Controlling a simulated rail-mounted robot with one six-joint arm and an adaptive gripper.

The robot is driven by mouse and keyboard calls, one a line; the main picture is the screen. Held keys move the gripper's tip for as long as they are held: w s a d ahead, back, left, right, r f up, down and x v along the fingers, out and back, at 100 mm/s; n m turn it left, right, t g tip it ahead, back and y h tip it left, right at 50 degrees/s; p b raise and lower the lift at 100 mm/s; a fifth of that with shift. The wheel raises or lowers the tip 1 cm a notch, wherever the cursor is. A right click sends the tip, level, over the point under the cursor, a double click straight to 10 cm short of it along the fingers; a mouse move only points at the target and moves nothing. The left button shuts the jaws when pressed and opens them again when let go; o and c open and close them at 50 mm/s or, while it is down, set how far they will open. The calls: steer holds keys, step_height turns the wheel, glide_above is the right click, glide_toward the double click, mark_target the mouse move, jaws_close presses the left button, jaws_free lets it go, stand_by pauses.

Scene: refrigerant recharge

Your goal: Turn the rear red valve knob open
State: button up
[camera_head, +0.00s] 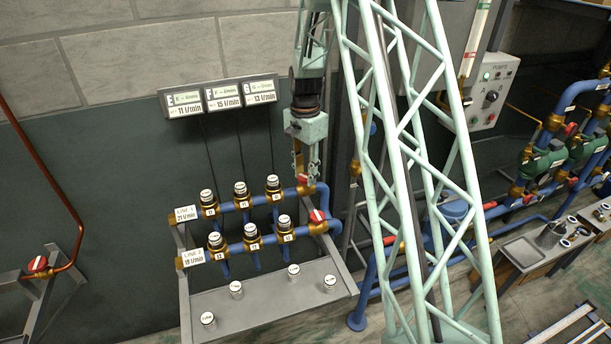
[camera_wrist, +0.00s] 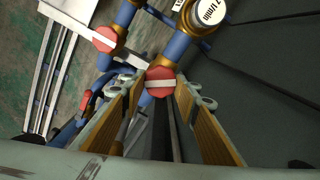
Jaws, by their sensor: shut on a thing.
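The rear red valve knob (camera_wrist: 160,76) sits between my two fingertips in the wrist view, with its white stripe running nearly level across the picture. In the head view the rear knob (camera_head: 304,180) shows at the right end of the upper blue pipe, under my gripper (camera_head: 306,172), which reaches down from above. In the wrist view my gripper (camera_wrist: 160,88) is shut on the rear knob, its pads on either side of it. The front red knob (camera_wrist: 105,39) is to the left, apart from my fingers; it also shows in the head view (camera_head: 317,216).
Several white-capped valves (camera_head: 241,190) stand on the two blue pipes left of the knobs. Loose white caps rest on the grey shelf (camera_head: 262,308) below. A pale green lattice column (camera_head: 410,150) stands to the right. Three flow displays (camera_head: 222,96) hang on the wall.

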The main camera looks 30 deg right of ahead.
mark_target(305, 176)
steer(key=n, duration=0.5)
steer(key=shift+b, duration=0.4)
steer(key=shift+n+b, duration=0.35)
steer(key=shift+n, duration=2.65)
steer(key=o, duration=0.9)
steer(key=shift+r, duration=0.15)
steer(key=shift+r, duration=5.85)
